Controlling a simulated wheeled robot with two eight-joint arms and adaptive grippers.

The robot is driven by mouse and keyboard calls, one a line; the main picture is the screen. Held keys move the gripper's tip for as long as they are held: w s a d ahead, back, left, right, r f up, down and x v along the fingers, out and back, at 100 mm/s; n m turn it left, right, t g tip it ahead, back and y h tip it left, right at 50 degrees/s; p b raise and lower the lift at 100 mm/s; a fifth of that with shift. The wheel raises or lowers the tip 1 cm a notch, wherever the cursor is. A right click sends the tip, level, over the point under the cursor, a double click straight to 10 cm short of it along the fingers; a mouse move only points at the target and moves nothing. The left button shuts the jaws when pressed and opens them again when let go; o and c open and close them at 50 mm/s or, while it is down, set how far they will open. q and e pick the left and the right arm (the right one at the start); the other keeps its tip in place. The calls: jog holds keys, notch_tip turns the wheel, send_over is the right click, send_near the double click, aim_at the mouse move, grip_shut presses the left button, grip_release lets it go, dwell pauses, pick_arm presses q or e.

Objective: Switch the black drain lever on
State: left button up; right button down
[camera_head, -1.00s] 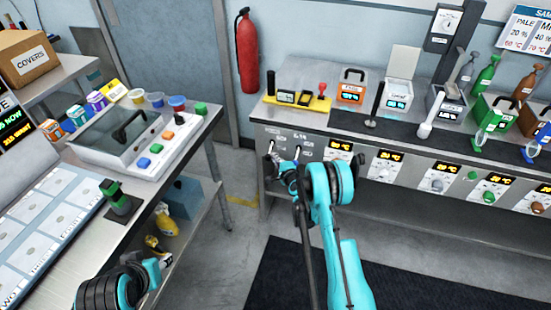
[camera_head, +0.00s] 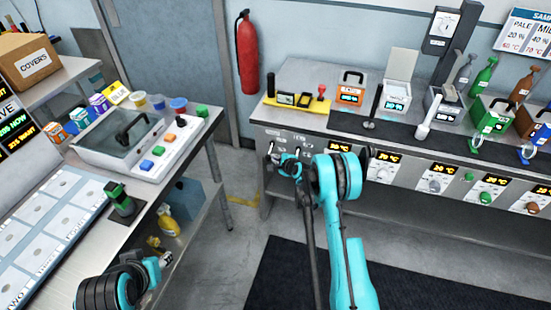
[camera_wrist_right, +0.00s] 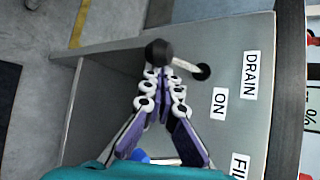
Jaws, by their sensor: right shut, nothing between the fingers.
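The black drain lever (camera_wrist_right: 157,52) shows in the right wrist view as a black ball on a silver shaft. The shaft runs from a dark round socket in the grey panel (camera_wrist_right: 235,40), beside the DRAIN and ON labels. My right gripper (camera_wrist_right: 162,74) is shut and empty, with its fingertips right at the ball; contact is hard to tell. In the head view the right gripper (camera_head: 279,160) is at the left end of the counter's front, where the lever is small. My left gripper (camera_head: 163,261) is at the lower left, too small to read its jaws.
A second lever with a blue knob (camera_wrist_right: 140,156) lies close under the right gripper, near the partly visible FILL label. The counter (camera_head: 325,125) above holds a yellow tray (camera_head: 297,101) and several devices. Open floor (camera_head: 235,250) lies between counter and left bench.

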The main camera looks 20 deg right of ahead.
notch_tip(320, 180, up, 5)
jog(key=m+g+y+p, duration=0.1)
jog(key=g, duration=0.1)
jog(key=m+g+y+p, duration=0.1)
jog(key=g, duration=0.1)
jog(key=shift+a, duration=0.1)
jog(key=shift+p, duration=0.3)
jog(key=shift+w+r+p, duration=0.15)
jog(key=shift+r+p, duration=0.15)
jog(key=shift+r, duration=0.45)
